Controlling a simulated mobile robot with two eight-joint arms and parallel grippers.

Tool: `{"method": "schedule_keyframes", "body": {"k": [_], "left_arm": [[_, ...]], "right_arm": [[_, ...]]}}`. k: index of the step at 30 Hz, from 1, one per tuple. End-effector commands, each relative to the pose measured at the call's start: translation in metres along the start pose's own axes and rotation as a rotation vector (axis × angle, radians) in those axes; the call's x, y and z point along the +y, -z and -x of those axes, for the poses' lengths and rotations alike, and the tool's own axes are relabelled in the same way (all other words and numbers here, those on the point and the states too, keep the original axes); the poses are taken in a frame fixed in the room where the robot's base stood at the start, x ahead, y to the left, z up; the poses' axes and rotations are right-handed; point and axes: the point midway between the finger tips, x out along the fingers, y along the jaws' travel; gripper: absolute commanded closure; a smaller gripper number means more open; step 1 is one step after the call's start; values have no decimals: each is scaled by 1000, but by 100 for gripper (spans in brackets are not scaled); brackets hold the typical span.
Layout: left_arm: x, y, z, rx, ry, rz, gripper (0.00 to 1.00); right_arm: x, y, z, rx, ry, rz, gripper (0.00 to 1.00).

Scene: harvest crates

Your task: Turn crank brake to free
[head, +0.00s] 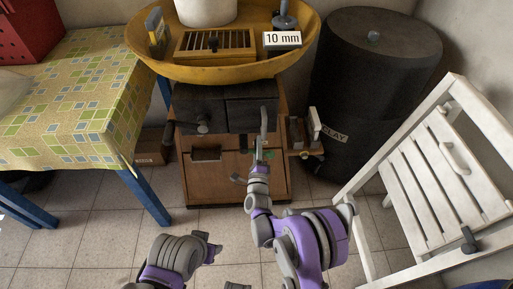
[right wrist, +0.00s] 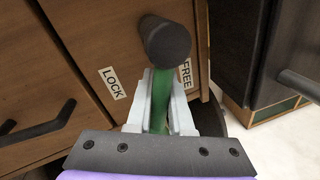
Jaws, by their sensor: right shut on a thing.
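The crank brake is a green lever (right wrist: 186,78) with a dark round knob (right wrist: 166,40) on a wooden cabinet front. In the right wrist view, a LOCK label (right wrist: 113,84) is left of the lever and a FREE label (right wrist: 186,74) is close beside it on the right. My right gripper (right wrist: 162,98) is shut on the lever just below the knob. In the head view my right gripper (head: 258,155) reaches the cabinet (head: 230,175) front, and the lever is mostly hidden there. Of my left arm only links show; its gripper is not visible.
A yellow basin (head: 150,58) with a 10 mm sign (head: 282,40) sits above the cabinet. A black CLAY barrel (head: 365,90) and white slatted chair (head: 440,185) stand right. A cloth-covered table (head: 85,95) stands left. Tiled floor in front is open.

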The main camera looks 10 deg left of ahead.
Motion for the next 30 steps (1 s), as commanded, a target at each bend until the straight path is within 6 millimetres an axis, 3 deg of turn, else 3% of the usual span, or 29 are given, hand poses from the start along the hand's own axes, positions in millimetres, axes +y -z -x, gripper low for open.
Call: {"method": "schedule_keyframes", "body": {"k": [15,30], "left_arm": [[0,-1,-6,-1,0,0,50],[0,-2,-7,-2,0,0,50]], "right_arm": [[-15,-5,-3,-60,0,302,100],[-17,-6,-3,-69,1,346,100]]}}
